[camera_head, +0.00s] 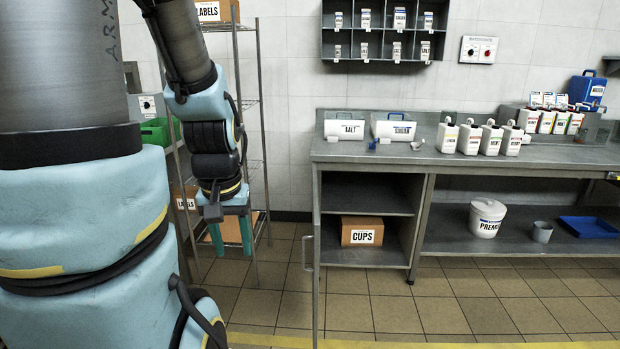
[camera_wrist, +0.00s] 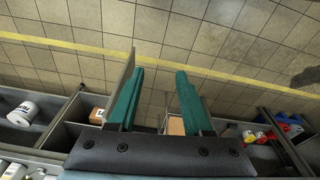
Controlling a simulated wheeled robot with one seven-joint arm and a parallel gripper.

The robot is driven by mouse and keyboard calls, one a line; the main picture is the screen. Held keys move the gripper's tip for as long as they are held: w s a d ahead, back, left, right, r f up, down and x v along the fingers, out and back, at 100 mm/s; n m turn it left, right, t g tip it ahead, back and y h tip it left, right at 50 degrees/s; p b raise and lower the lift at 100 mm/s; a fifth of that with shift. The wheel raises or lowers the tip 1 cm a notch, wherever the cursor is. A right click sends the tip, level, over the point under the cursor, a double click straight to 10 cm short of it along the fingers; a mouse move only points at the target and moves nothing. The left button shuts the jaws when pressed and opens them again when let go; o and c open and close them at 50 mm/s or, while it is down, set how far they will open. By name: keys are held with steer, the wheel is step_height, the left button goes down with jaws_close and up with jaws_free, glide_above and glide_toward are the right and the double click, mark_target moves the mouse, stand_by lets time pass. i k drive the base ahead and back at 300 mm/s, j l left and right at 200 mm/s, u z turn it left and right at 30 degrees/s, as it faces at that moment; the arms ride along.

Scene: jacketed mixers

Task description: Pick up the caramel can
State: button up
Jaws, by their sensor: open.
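My gripper (camera_head: 231,236) hangs at the left of the head view, pointing down in front of a wire rack. In the wrist view its two green fingers (camera_wrist: 158,75) stand wide apart with nothing between them but background. More small cans with coloured labels (camera_head: 550,121) stand in a holder further right.
A CUPS box (camera_head: 361,231), a white bucket (camera_head: 487,218) and a blue tray (camera_head: 589,228) sit below. The wire rack (camera_head: 262,130) is close by my arm. The floor in front is clear.

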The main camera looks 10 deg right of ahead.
mark_target(470, 134)
steer(key=i+l, duration=0.15)
steer(key=l, duration=0.35)
steer(key=i+l+u, duration=0.15)
steer(key=l, duration=0.3)
steer(key=i+l, duration=0.15)
steer(key=l, duration=0.35)
steer(key=i+l+u, duration=0.1)
steer(key=l, duration=0.4)
steer(key=i+l+u, duration=0.1)
steer(key=l, duration=0.4)
steer(key=i+l, duration=0.1)
steer(key=l, duration=0.4)
steer(key=i+l, duration=0.2)
steer(key=l, duration=0.15)
steer(key=i+l, duration=0.15)
steer(key=l, duration=0.2)
steer(key=i+l, duration=0.2)
steer(key=l, duration=0.15)
steer(key=i+l, duration=0.15)
steer(key=l, duration=0.2)
steer(key=i+l, duration=0.2)
steer(key=l, duration=0.2)
steer(key=j+u, duration=0.05)
